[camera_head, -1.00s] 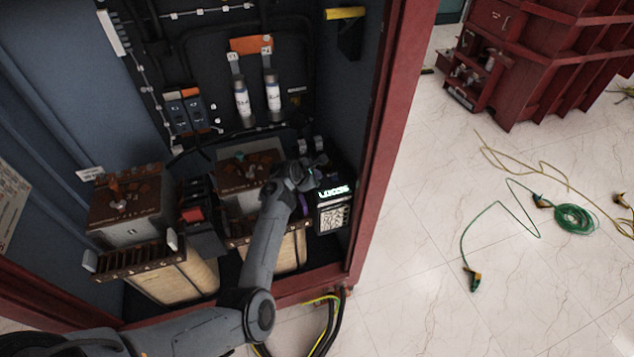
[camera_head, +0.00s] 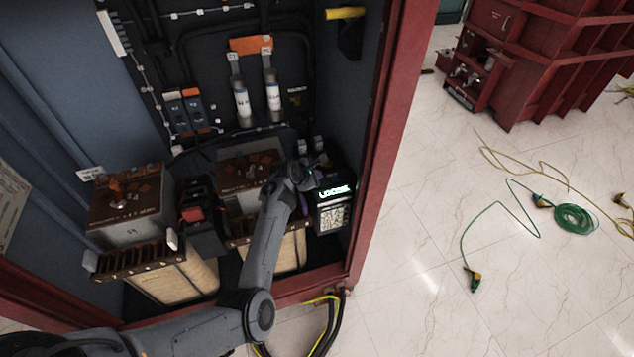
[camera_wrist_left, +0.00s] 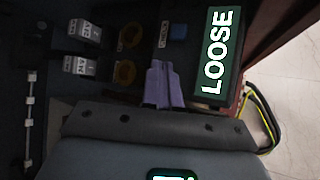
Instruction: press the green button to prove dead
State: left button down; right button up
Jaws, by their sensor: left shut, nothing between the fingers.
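A dark tester unit with a lit green display (camera_head: 335,192) stands at the right inside the cabinet. In the left wrist view the display reads LOOSE (camera_wrist_left: 217,52). My left gripper's purple fingers (camera_head: 304,204) are beside the unit's left edge, partly hidden by my arm in the head view. In the left wrist view the left gripper (camera_wrist_left: 163,84) is shut and empty over the dark panel, left of the display. I cannot make out a green button. My right gripper is not in view.
Two transformer blocks with tan lower parts, one at left (camera_head: 130,215), fill the cabinet floor. The red cabinet frame (camera_head: 385,140) is close to the right of the tester. White-tagged fittings (camera_wrist_left: 82,66) stand left of the fingers.

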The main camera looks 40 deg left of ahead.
pick_arm(q)
jog(key=shift+f, duration=0.2)
jog(key=shift+f, duration=0.2)
jog(key=shift+f, duration=0.5)
dwell(0.9)
jog(key=shift+r, duration=0.1)
dwell(0.3)
jog(key=shift+r+p, duration=0.8)
jog(key=shift+p, duration=0.2)
notch_tip(320, 180, up, 5)
jog(key=p, duration=0.5)
